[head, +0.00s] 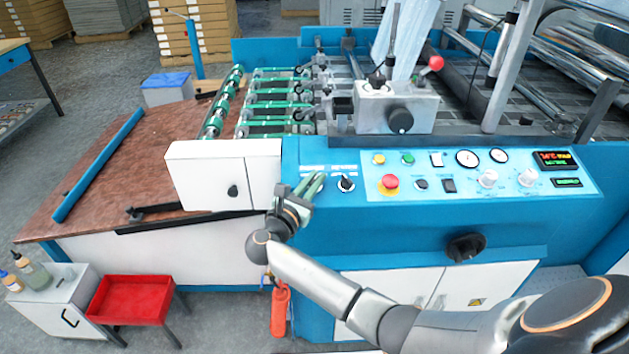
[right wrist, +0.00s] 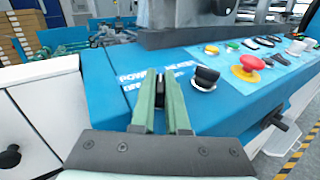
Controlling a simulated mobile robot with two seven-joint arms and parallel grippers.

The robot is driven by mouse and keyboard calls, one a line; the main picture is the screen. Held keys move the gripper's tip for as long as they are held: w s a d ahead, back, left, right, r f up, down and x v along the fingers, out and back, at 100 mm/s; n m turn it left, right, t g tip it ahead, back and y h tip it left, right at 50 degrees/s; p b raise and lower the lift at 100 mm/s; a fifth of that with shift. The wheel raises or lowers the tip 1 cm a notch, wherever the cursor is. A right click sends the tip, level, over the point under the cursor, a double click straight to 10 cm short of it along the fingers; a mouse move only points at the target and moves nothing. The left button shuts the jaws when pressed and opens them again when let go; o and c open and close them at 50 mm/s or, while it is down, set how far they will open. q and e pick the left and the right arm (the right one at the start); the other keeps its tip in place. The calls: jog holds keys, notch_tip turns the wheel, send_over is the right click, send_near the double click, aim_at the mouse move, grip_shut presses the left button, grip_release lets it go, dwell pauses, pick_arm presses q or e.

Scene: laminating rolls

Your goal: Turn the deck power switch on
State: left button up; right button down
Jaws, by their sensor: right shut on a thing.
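My right gripper (head: 313,185) reaches from below to the left end of the blue machine front. In the right wrist view its two green fingers (right wrist: 160,105) are shut on a small dark knob, the deck power switch (right wrist: 160,88), beside white lettering that begins "POWER". The fingers hide most of the switch, and its turn position cannot be told. A second black rotary knob (head: 346,183) stands just to the right, apart from the fingers; it also shows in the right wrist view (right wrist: 206,78). My left gripper is not in view.
The light blue control panel (head: 470,190) to the right carries a red emergency button (head: 389,183), gauges and displays. A white box (head: 223,175) with a black knob stands close on the left. A red tray (head: 131,300) stands at lower left.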

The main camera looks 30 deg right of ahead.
jog(key=shift+s+f+g, duration=0.1)
jog(key=shift+f+g, duration=0.2)
jog(key=shift+f, duration=0.05)
jog(key=c, duration=0.9)
grip_release()
jog(key=shift+r, duration=0.1)
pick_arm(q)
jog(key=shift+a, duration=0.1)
pick_arm(e)
jog(key=shift+r, duration=0.1)
